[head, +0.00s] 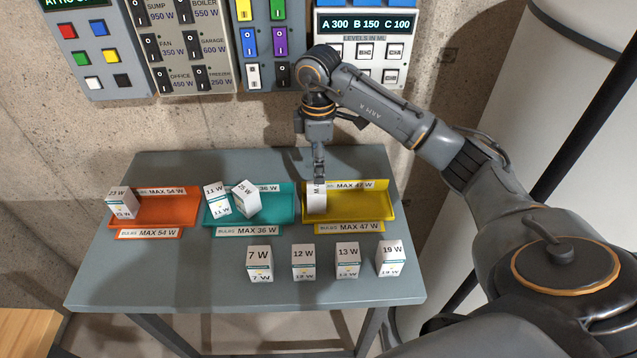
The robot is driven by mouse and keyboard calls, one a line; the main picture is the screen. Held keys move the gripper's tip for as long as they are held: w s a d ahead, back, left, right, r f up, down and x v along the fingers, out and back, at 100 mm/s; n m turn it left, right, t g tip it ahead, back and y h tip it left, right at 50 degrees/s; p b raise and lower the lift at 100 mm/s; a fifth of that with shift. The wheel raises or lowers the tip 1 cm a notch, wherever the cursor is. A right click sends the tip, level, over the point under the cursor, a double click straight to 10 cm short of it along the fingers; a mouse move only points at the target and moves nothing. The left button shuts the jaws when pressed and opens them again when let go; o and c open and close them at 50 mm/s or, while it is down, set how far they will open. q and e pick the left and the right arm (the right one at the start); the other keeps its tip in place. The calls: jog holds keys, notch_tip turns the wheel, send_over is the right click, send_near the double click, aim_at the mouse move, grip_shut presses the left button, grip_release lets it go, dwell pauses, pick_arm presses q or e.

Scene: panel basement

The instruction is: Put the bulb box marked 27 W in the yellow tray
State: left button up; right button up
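My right gripper (318,176) points down over the left part of the yellow tray (365,208), which is marked MAX 47 W. A white bulb box (317,202) is directly below its fingertips, inside the tray outline. The fingers cover part of its top, and its wattage is not readable. The fingers are seen edge-on, so I cannot tell whether they grip the box or are just apart from it, nor whether it rests on the tray floor. No readable box shows 27 W. My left gripper is not in view.
Boxes marked 7 W (260,264), 12 W (303,262), 13 W (347,261) and 19 W (390,258) stand along the table front. The orange tray (170,210) holds a 23 W box (121,203). The teal tray (277,207) holds two boxes, one tilted. Switch panels hang behind.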

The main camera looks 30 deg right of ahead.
notch_tip(320, 180, up, 4)
jog(key=shift+f, duration=0.15)
dwell(0.6)
